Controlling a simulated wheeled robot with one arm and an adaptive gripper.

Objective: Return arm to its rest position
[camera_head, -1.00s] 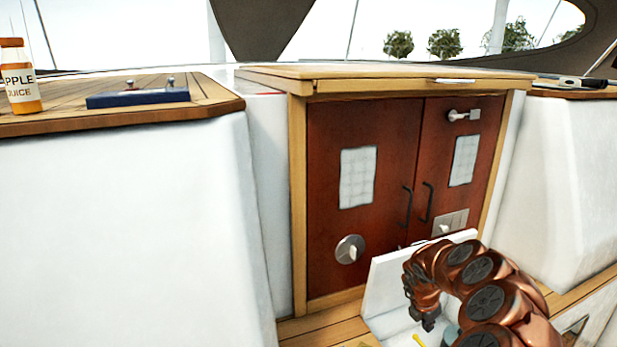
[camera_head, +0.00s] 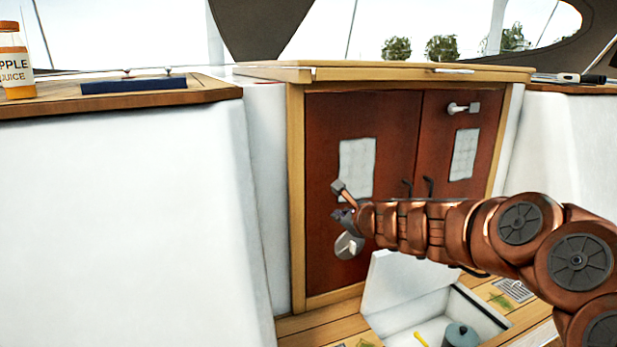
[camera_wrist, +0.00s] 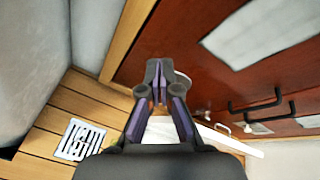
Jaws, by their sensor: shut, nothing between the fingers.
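My arm reaches from the right edge toward the left across the head view, in front of the red-brown cabin doors (camera_head: 330,125). My gripper (camera_head: 340,200) is at the arm's left end, just in front of the left door, near a round metal latch (camera_head: 349,247) that it partly overlaps. In the wrist view my gripper (camera_wrist: 158,75) shows its fingers shut, with nothing held. The doors (camera_wrist: 165,45) and their dark handles (camera_wrist: 255,105) lie beyond and to the right of the fingers.
Below the arm, an open floor locker with a raised white lid (camera_head: 395,285) holds a grey-green pot (camera_head: 460,333) and a yellow item (camera_head: 420,339). A floor grate (camera_wrist: 80,139) lies at left in the wrist view.

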